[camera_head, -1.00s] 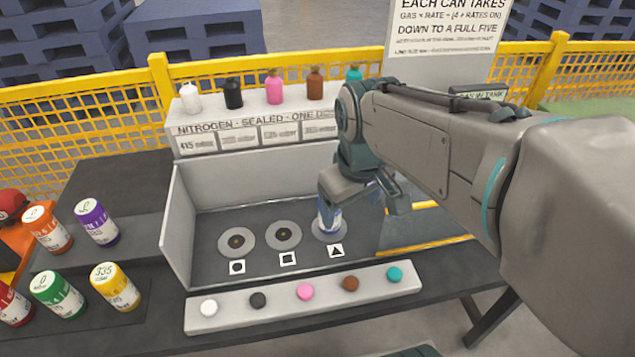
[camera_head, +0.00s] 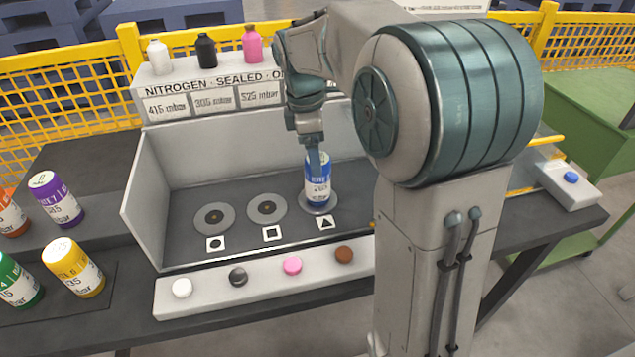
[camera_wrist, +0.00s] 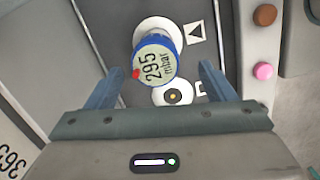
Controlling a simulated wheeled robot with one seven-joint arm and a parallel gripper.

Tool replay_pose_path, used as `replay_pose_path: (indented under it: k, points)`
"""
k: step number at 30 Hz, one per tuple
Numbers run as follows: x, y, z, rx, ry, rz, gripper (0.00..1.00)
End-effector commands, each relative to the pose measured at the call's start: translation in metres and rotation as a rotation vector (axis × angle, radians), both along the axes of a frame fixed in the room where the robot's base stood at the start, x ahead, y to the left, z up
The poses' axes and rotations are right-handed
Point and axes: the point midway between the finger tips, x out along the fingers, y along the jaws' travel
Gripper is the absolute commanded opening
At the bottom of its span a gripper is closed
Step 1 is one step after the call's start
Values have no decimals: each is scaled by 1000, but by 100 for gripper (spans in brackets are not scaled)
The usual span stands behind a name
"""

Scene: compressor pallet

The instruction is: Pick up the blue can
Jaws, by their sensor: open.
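The blue can (camera_head: 318,182) stands upright on the round pad by the triangle mark (camera_head: 326,223), inside the grey-walled bay. In the wrist view the can (camera_wrist: 155,65) shows its lid reading "295 mbar", with a red dot at its edge. My gripper (camera_wrist: 157,85) is open, with one finger on each side of the can's lid in that view. I see a gap between each finger and the can. In the head view my gripper (camera_head: 316,155) is above the can, and the fingers partly overlap its top.
Two empty round pads (camera_head: 214,217) lie left of the can. A strip of coloured buttons (camera_head: 238,277) runs along the front. Purple (camera_head: 57,200), yellow (camera_head: 73,267), green and orange cans stand at the left. The bay's left wall (camera_head: 146,200) rises beside the pads.

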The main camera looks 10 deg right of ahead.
Motion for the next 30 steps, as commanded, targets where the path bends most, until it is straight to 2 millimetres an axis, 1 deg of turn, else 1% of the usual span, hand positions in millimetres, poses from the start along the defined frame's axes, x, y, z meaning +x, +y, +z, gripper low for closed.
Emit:
replay_pose_path:
  k: [1, 3, 8, 10, 15, 18, 21, 27, 28, 29, 30]
  points:
    - [0, -1, -10, -1, 1, -1, 77]
    - [0, -2, -19, 0, 1, -1, 77]
    - [0, -4, -28, 0, -1, -2, 77]
    - [0, -4, -35, 0, 1, -2, 77]
    - [4, -8, -62, 0, 1, -1, 77]
    - [3, -9, -73, 0, 1, -1, 77]
    - [3, -10, -78, 1, -1, -2, 77]
    - [3, -10, -78, 1, -1, -2, 77]
    - [3, -10, -78, 1, -1, -2, 74]
    - [3, -10, -78, 1, -1, -2, 65]
    - [3, -10, -78, 1, -1, -2, 54]
